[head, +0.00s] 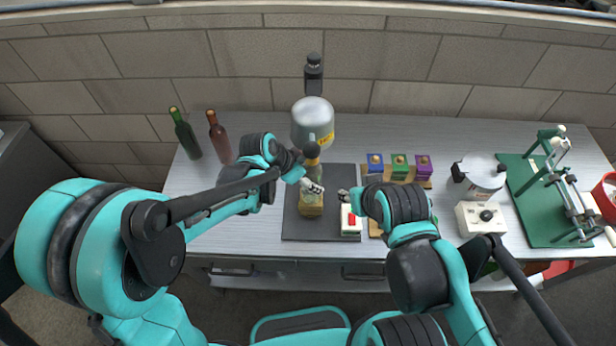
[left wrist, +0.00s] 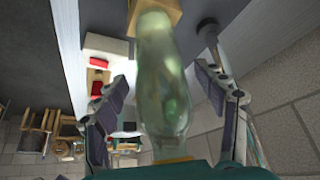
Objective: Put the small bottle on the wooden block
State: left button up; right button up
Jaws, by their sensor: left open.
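The small bottle, pale green clear glass, fills the middle of the left wrist view (left wrist: 163,85). Its base end meets the wooden block (left wrist: 160,8) at the top of that view; I cannot tell whether any gap remains. In the head view the wooden block (head: 311,211) sits on a dark mat (head: 335,180), and the bottle (head: 313,172) is upright above it, partly hidden by my arm. My left gripper (head: 312,187) is open, with its fingers (left wrist: 168,95) apart on both sides of the bottle. My right gripper (head: 346,195) is just right of it, its jaws unclear.
A grey tank (head: 312,125) stands close behind the block. A green bottle (head: 186,135) and a brown bottle (head: 219,137) stand at left. A white box with red (head: 350,221) is beside the block. Coloured boxes (head: 399,166), a pot (head: 481,175) and a green-based press (head: 545,205) are at right.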

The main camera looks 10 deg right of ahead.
pick_arm(q)
jog(key=p+v, duration=0.3)
jog(key=v, duration=0.9)
jog(key=s+a+r+n+t+y, duration=0.1)
jog(key=s+a+n, duration=0.4)
jog(key=a, duration=0.5)
jog(key=s+a+r+n+t+y, duration=0.2)
jog(key=s+a+n+t+y, duration=0.1)
jog(key=a+n, duration=0.5)
jog(key=s+a+y, duration=0.1)
jog(key=s+a, duration=0.1)
jog(key=a, duration=0.1)
jog(key=shift+s+t, duration=0.4)
jog(key=shift+a+b, duration=0.1)
jog(key=shift+b, duration=0.25)
